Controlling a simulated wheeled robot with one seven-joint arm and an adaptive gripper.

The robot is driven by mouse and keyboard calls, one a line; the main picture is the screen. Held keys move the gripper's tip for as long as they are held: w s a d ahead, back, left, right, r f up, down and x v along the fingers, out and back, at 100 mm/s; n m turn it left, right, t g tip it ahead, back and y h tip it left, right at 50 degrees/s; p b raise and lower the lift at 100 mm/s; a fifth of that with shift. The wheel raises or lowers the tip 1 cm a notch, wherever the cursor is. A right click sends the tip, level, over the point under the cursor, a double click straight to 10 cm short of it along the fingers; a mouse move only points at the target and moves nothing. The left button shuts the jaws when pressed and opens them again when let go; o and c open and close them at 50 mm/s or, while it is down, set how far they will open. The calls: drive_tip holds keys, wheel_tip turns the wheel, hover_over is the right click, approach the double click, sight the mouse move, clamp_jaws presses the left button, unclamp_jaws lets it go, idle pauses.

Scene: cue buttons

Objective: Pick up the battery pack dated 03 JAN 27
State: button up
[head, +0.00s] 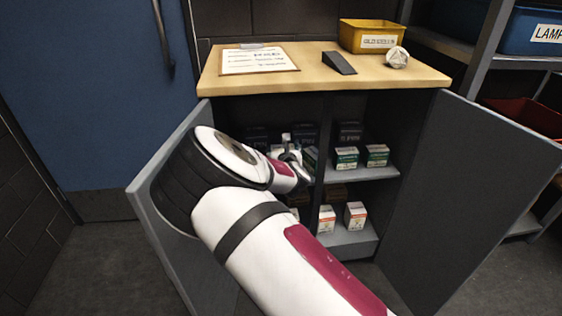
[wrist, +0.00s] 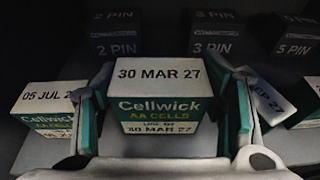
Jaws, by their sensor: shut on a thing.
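My gripper (wrist: 164,100) is shut on a white-and-green Cellwick AA cells pack (wrist: 160,85), with one finger on each side. Its top and front read 30 MAR 27. I cannot tell whether it is clear of the shelf. To its left stands a pack (wrist: 46,105) whose top reads 05 JUL 2-, the end cut off by the finger. To its right a partly hidden pack (wrist: 270,100) sits turned, with SEP 27 partly readable. No label reading 03 JAN 27 is legible. In the head view my gripper (head: 292,157) is inside the cabinet's left upper compartment.
Dark boxes marked 2 PIN (wrist: 115,35), 3 PIN (wrist: 216,35) and 5 PIN (wrist: 295,35) stand behind. The cabinet doors stand open at left (head: 150,180) and right (head: 470,180). A centre divider (head: 322,150) borders the compartment. More green packs (head: 346,158) stand right of it.

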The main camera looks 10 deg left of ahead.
drive_tip(key=shift+w+a, duration=0.35)
drive_tip(key=shift+w, duration=0.2)
drive_tip(key=shift+f+b, duration=0.8)
drive_tip(key=shift+f, duration=1)
drive_tip(key=shift+f, duration=0.15)
drive_tip(key=o, duration=1.3)
drive_tip(key=shift+r, duration=0.25)
drive_tip(key=p+v, duration=0.3)
drive_tip(key=v, duration=0.9)
